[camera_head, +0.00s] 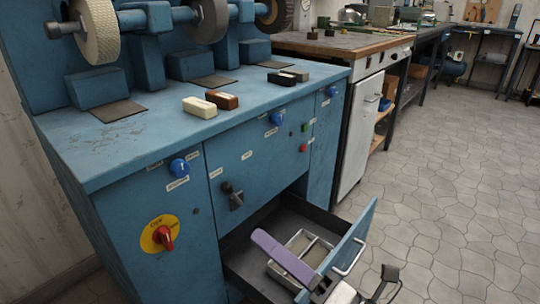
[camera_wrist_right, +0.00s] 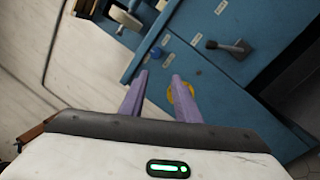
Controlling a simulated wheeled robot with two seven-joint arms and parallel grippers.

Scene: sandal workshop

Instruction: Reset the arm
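My right gripper (camera_head: 264,240) is at the bottom of the head view, over the open drawer, with a long purple finger pointing up and left. In the right wrist view both purple fingers of the gripper (camera_wrist_right: 158,76) stand apart with nothing held between them. My left gripper is not in view. The blue drawer (camera_head: 353,232) is pulled out of the machine. A grey metal frame (camera_head: 317,253) shows behind the finger, partly hidden by it.
The blue machine (camera_head: 110,158) fills the left, with grinding wheels (camera_head: 98,30) above. Cream (camera_head: 200,108) and brown (camera_head: 222,99) blocks lie on its top, with darker blocks behind. A red-and-yellow switch (camera_head: 161,236) is on its front. Open floor (camera_head: 445,200) lies right.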

